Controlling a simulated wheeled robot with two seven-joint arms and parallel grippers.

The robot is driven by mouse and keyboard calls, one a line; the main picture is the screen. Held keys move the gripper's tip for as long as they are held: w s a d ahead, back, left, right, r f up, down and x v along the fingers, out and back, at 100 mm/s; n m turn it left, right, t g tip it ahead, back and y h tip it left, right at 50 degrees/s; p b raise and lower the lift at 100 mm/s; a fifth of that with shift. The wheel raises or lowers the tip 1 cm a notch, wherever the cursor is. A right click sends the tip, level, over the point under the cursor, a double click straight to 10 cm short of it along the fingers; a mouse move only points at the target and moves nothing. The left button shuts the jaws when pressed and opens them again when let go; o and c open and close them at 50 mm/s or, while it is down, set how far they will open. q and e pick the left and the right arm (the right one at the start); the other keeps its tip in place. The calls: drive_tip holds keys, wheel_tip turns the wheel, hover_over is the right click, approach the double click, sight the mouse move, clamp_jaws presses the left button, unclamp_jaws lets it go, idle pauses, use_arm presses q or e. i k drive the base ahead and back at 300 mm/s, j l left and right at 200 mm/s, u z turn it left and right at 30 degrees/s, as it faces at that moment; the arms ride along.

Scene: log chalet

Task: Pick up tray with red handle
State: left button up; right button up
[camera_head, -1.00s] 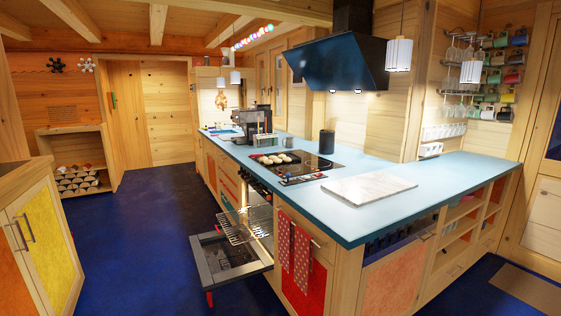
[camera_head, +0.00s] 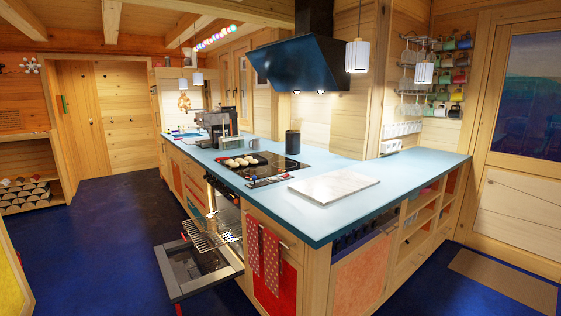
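A dark tray (camera_head: 238,169) with several pale round buns (camera_head: 242,161) sits on the black cooktop (camera_head: 285,163) set in the blue counter. At the cooktop's front edge is a small dark strip with red ends (camera_head: 268,180); I cannot tell whether it is the tray's handle or a separate thing. The oven below is open. Its door (camera_head: 195,270) is folded down, with a bit of red at its lower edge, and a wire rack (camera_head: 210,234) sticks out above it. Neither of my grippers is in view.
A pale marble board (camera_head: 333,187) lies on the blue counter (camera_head: 400,170). A coffee machine (camera_head: 218,126) and a dark cylinder (camera_head: 292,142) stand farther back. Red towels (camera_head: 262,258) hang beside the oven. The open door juts over the blue floor (camera_head: 110,240), which is clear to the left.

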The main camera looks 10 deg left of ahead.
sight(240, 158)
drive_tip(key=i+j+z, duration=0.55)
drive_tip(key=j, duration=0.35)
drive_tip(key=i+j+z, duration=0.4)
drive_tip(key=j, duration=0.3)
